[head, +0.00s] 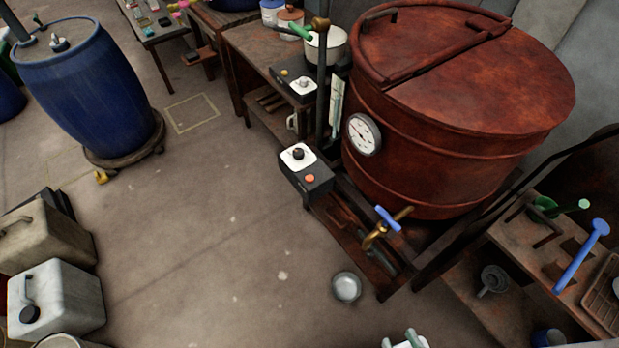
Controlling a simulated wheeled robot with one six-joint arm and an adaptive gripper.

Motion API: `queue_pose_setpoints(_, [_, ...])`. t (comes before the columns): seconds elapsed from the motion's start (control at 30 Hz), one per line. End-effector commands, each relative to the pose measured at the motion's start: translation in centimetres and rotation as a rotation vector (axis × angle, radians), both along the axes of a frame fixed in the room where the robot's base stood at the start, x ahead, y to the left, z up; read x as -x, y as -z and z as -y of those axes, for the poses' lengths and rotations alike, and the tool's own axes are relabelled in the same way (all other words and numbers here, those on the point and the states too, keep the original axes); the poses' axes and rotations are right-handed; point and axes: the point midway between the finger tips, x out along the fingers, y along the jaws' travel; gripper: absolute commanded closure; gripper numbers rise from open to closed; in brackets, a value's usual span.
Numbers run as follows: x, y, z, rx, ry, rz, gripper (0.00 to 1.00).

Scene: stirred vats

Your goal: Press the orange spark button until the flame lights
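The orange spark button (310,178) is a small round button on the sloped face of a black control box (318,187). A dark knob (298,154) on a white plate sits on the same box, up and left of the button. The box stands at the front left of the large rust-red vat (465,145). No flame shows in this view, and the space under the vat is mostly hidden.
A brass tap with a blue handle (388,218) juts from the vat's front. A metal bowl (346,287) is on the floor. A second control box (296,84) stands behind. A blue drum (85,85) and jerrycans (55,297) are left. The middle floor is clear.

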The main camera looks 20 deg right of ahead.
Motion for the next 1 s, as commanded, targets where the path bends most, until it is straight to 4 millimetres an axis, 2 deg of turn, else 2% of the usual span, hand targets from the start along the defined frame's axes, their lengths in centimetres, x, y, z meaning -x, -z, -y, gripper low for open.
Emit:
queue_pose_setpoints(0.03, [0.0, 0.0, 0.0, 0.0, 0.0, 0.0, 0.81])
queue_pose_setpoints(0.1, [0.0, 0.0, 0.0, 0.0, 0.0, 0.0, 0.98])
queue_pose_setpoints(0.13, [0.0, 0.0, 0.0, 0.0, 0.0, 0.0, 1.0])
queue_pose_setpoints(1.0, [0.0, -0.01, 0.0, 0.0, 0.0, 0.0, 1.0])
